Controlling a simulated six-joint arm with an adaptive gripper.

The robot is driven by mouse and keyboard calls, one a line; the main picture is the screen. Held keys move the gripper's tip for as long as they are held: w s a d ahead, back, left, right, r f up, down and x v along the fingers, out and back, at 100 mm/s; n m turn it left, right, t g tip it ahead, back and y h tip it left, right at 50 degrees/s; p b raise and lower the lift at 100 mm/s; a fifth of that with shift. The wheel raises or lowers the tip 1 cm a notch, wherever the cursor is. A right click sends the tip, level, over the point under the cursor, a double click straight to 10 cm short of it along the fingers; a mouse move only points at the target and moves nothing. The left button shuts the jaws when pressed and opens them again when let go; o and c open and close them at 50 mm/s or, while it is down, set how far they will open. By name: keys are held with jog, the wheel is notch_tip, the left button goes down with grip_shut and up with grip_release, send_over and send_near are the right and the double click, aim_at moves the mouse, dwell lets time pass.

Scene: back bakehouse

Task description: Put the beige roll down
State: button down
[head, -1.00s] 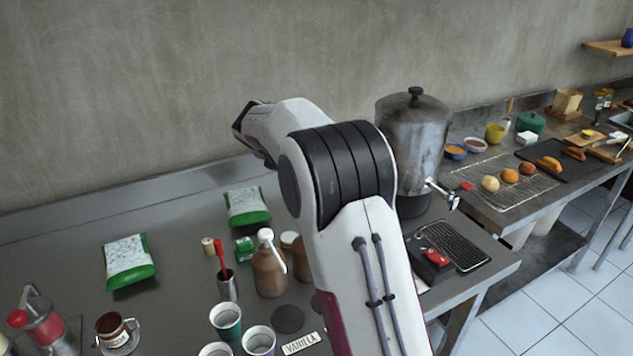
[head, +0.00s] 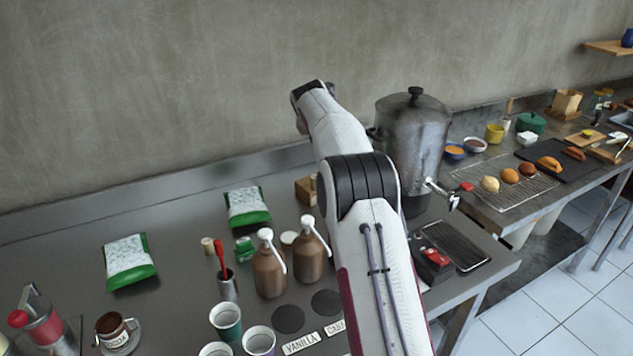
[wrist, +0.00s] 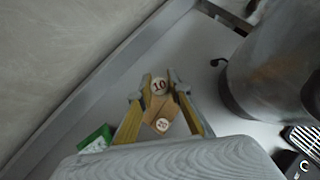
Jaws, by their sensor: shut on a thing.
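My gripper (wrist: 160,82) is shut on a pale beige roll (wrist: 158,87), whose round end is marked "10", in the wrist view. A small brown wooden box (wrist: 152,109) shows just behind the held roll, with a second round end (wrist: 162,125) at it, its mark too small to read. I cannot tell whether the held roll touches the box or the counter. In the head view the box (head: 306,189) stands on the counter beside my arm. My gripper and the held roll are hidden there behind my arm.
A large metal urn (head: 412,140) stands right of my arm; it also shows in the wrist view (wrist: 275,75). Two brown pump bottles (head: 269,272), a green-and-white packet (head: 247,206) and a small beige cylinder (head: 208,245) are to the left. The counter's back strip is clear.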

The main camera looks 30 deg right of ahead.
jog(key=shift+w+r+n, duration=0.15)
jog(key=shift+r+n, duration=0.1)
jog(key=shift+n, duration=0.05)
jog(key=shift+a, duration=0.1)
jog(key=shift+f, duration=0.15)
jog(key=shift+f, duration=3)
jog(key=shift+f, duration=0.1)
jog(key=shift+f, duration=1.75)
jog(key=shift+f, duration=0.2)
jog(key=c, duration=1.9)
grip_release()
